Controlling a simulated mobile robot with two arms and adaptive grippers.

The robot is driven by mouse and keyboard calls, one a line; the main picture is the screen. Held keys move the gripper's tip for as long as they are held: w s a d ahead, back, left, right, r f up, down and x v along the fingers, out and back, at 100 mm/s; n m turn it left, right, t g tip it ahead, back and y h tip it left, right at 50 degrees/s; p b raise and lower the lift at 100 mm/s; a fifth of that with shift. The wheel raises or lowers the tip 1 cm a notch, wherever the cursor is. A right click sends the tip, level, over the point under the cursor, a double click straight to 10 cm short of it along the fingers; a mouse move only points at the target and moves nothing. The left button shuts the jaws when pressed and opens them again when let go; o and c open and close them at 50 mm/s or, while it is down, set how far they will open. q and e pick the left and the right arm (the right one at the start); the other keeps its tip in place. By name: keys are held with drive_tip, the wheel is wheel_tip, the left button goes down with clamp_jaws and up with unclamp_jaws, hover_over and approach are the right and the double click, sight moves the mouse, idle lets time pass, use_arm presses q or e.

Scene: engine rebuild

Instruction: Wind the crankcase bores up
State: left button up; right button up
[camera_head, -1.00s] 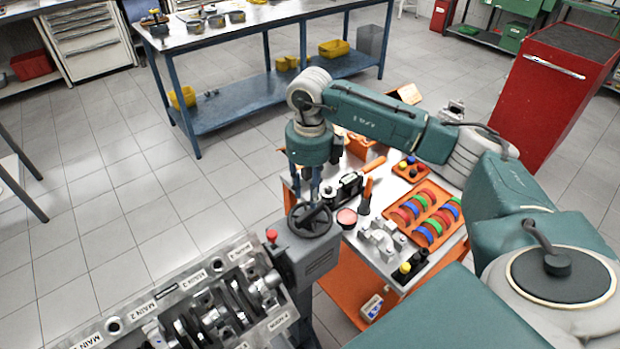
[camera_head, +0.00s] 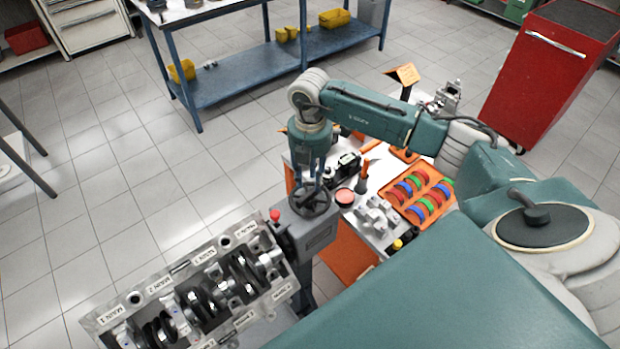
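The crankcase (camera_head: 138,299) is at the lower left, a grey metal block with "MAIN" labels along its edge. Its open side, with the dark crank parts in it, faces up towards me. A grey stand head (camera_head: 318,232) adjoins its right end, with a red knob (camera_head: 275,215) and a dark spoked handwheel (camera_head: 297,208) on top. My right gripper (camera_head: 318,178) points down, its fingertips at the wheel's far rim. The fingers look close together; whether they hold the wheel's handle is hidden. My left gripper is out of view.
A blue bench (camera_head: 240,95) stands behind and a red cabinet (camera_head: 550,75) at right.

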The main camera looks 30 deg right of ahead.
sight(310, 192)
wheel_tip(310, 192, down, 4)
drive_tip(key=shift+b, duration=1.2)
drive_tip(key=shift+s+f, duration=0.15)
drive_tip(key=shift+f, duration=0.15)
drive_tip(key=shift+s+a+f+b, duration=0.2)
drive_tip(key=shift+s+f+b, duration=0.3)
drive_tip(key=shift+f+b, duration=0.35)
drive_tip(key=shift+w+n, duration=0.3)
drive_tip(key=shift+n, duration=0.6)
drive_tip(key=n, duration=0.1)
drive_tip(key=n+b, duration=0.1)
drive_tip(key=n, duration=0.1)
drive_tip(key=shift+w+d+f, duration=0.2)
drive_tip(key=shift+w+f, duration=0.05)
drive_tip(key=shift+w, duration=0.15)
drive_tip(key=shift+s+r+n+b, duration=0.1)
drive_tip(key=shift+s+n+b, duration=0.1)
drive_tip(key=shift+n+b, duration=0.35)
drive_tip(key=n, duration=0.3)
drive_tip(key=shift+r, duration=0.1)
drive_tip(key=shift+r+n, duration=0.1)
drive_tip(key=shift+n, duration=0.15)
drive_tip(key=shift+c, duration=1.3)
drive_tip(key=shift+w, duration=0.1)
clamp_jaws()
